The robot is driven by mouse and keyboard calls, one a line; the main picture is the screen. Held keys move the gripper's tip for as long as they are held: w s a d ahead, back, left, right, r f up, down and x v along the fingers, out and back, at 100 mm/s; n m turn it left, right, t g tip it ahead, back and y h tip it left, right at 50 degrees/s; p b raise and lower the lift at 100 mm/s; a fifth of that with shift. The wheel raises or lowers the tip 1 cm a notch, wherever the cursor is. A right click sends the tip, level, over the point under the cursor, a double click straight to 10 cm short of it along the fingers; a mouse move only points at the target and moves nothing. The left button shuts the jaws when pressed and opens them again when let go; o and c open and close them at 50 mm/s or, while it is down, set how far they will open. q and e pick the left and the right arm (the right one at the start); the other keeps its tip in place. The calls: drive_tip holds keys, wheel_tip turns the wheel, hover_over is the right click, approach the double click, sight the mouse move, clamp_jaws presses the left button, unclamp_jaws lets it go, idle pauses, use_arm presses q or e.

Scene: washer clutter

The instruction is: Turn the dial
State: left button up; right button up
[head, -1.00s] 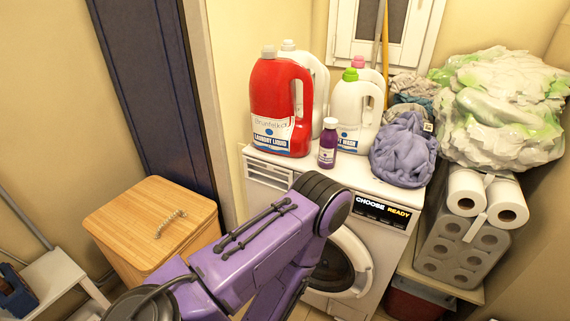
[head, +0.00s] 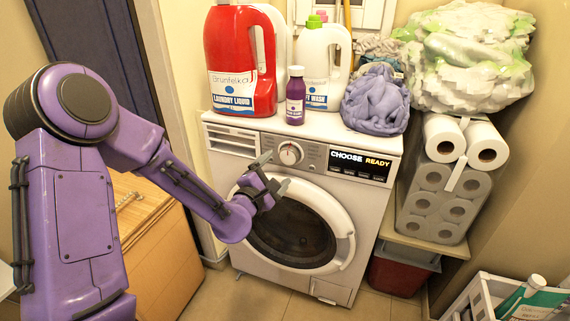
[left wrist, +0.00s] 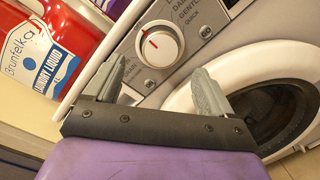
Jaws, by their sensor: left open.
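The dial (head: 291,153) is a round white knob on the washer's (head: 350,210) front panel, left of the display. In the left wrist view the dial (left wrist: 160,45) has a red mark pointing to its upper left. My left gripper (head: 273,172) is open and empty, just below and in front of the dial. In the left wrist view its two grey fingers (left wrist: 160,85) point towards the panel, with the dial beyond and between their tips; I see no contact. My right gripper is not in view.
The display (head: 361,164) reads "CHOOSE READY". A red detergent bottle (head: 242,60), a white bottle (head: 323,65), a small purple bottle (head: 295,97) and a purple cloth (head: 376,102) sit on top. A wooden box (head: 150,240) is left; a crate (head: 480,300) is at lower right.

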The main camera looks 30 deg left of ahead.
sight(287, 157)
use_arm(q)
drive_tip(key=w, duration=0.6)
drive_tip(key=shift+w+a, duration=0.25)
drive_tip(key=shift+a, duration=0.15)
drive_tip(key=c, duration=1.1)
drive_tip(key=shift+o, duration=0.2)
